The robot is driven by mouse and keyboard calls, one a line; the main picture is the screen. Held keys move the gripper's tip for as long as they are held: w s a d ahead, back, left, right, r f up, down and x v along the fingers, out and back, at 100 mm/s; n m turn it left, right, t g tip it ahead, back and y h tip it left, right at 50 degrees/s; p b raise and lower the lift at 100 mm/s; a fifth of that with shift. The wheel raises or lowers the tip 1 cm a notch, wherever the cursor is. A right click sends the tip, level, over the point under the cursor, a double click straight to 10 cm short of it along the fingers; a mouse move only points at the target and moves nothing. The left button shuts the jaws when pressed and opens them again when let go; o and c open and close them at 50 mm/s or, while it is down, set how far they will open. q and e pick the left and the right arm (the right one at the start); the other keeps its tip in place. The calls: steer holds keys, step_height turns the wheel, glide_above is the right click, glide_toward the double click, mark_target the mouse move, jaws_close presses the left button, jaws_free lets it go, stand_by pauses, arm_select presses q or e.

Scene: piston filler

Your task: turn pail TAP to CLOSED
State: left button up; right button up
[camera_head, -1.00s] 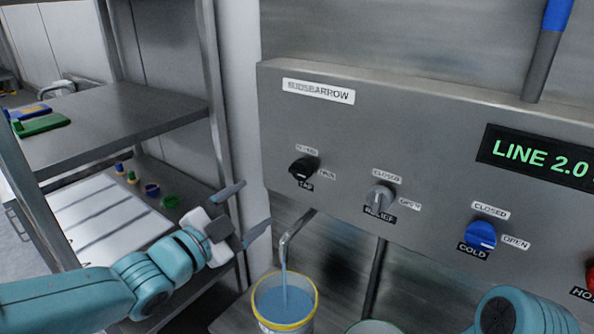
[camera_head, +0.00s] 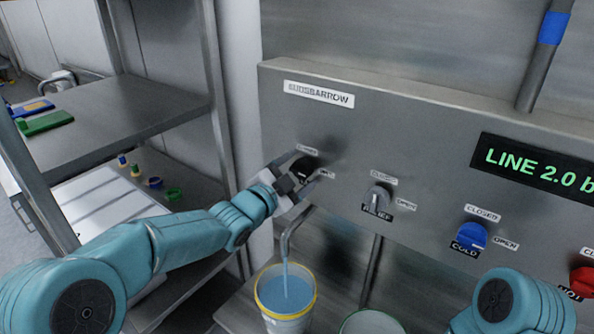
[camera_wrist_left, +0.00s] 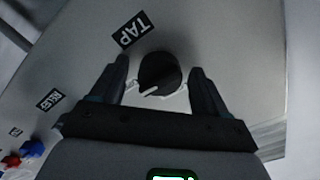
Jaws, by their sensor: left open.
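The TAP knob (camera_head: 303,168) is a black round knob on the grey panel, under the left end of the name plate. My left gripper (camera_head: 299,176) is at this knob with its fingers open. In the left wrist view the black knob (camera_wrist_left: 159,74) lies between the two fingers, with a gap on each side. Its white pointer mark shows at its lower left, and the TAP label (camera_wrist_left: 132,30) is above it. The yellow-rimmed pail (camera_head: 285,309) stands below the spout (camera_head: 289,236), and a blue stream runs into it. My right gripper is out of view.
To the right on the panel are the grey RELIEF knob (camera_head: 377,199), the blue COLD knob (camera_head: 471,235) and a red knob (camera_head: 583,280). A second container (camera_head: 371,323) stands right of the pail. A metal shelf (camera_head: 150,105) is at the left.

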arm_select(q)
steer(key=shift+s, duration=0.1)
steer(key=c, duration=1)
steer(key=shift+c, duration=0.2)
steer(key=shift+n, duration=0.3)
steer(key=n, duration=0.7)
steer(key=n+p, duration=0.1)
steer(key=n, duration=0.4)
steer(key=shift+r+n, duration=0.1)
steer(key=shift+n, duration=0.3)
steer(key=n+p, duration=0.1)
steer(key=n, duration=0.3)
steer(key=shift+n, duration=0.4)
